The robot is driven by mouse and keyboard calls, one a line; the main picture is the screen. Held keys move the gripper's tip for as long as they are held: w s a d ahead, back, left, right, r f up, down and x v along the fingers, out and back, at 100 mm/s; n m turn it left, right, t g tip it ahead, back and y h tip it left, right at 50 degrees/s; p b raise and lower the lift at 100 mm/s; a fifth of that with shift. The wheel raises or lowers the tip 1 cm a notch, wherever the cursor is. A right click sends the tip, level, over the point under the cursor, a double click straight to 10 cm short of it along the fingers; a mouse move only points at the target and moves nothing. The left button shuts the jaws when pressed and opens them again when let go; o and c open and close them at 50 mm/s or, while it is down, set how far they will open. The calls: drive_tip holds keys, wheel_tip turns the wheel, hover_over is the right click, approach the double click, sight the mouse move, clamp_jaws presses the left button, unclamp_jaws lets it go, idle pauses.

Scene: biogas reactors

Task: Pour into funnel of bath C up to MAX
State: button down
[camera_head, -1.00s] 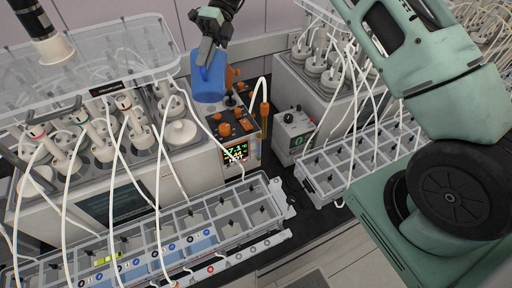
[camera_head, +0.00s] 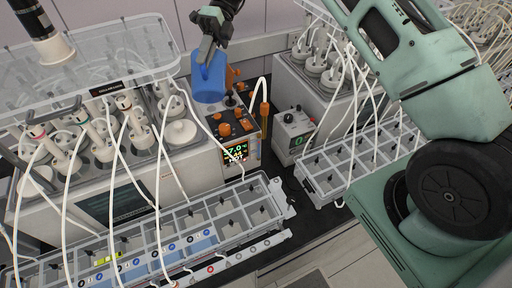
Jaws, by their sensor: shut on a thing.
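My gripper (camera_head: 207,46) is shut on a blue jug (camera_head: 209,80) near the top middle. The jug hangs above the back of a control unit and looks nearly upright. The control unit (camera_head: 238,128) has orange knobs and a lit display (camera_head: 237,153) and joins the left bath (camera_head: 190,165). I cannot make out a funnel or a MAX mark; the jug may cover part of that area. The view does not show which bath is C, nor the liquid in the jug.
A clear shelf (camera_head: 85,55) with tubing stands left of the jug. Compartmented racks (camera_head: 215,222) lie in front of the baths. A second bath (camera_head: 320,75) and a small grey device (camera_head: 292,133) stand to the right. White tubes loop across the scene.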

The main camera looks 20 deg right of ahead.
sight(205, 69)
drive_tip(key=shift+s+a, duration=0.1)
idle(0.3)
drive_tip(key=shift+s+a+f+t+h+b, duration=0.1)
drive_tip(key=shift+s+t+h+b, duration=0.1)
drive_tip(key=shift+s+t, duration=0.15)
drive_tip(key=shift+s+a+t+h+b, duration=0.1)
drive_tip(key=shift+s+t+h, duration=0.15)
drive_tip(key=shift+t, duration=0.2)
drive_tip(key=shift+s+a+f+n+t+h+b, duration=0.15)
drive_tip(key=shift+s+f+n+t+h+b, duration=0.1)
drive_tip(key=shift+s+t+h+b, duration=0.25)
drive_tip(key=shift+s+a+f+n+t+h+b, duration=0.15)
drive_tip(key=shift+s+n+t+b, duration=0.2)
drive_tip(key=shift+t, duration=0.35)
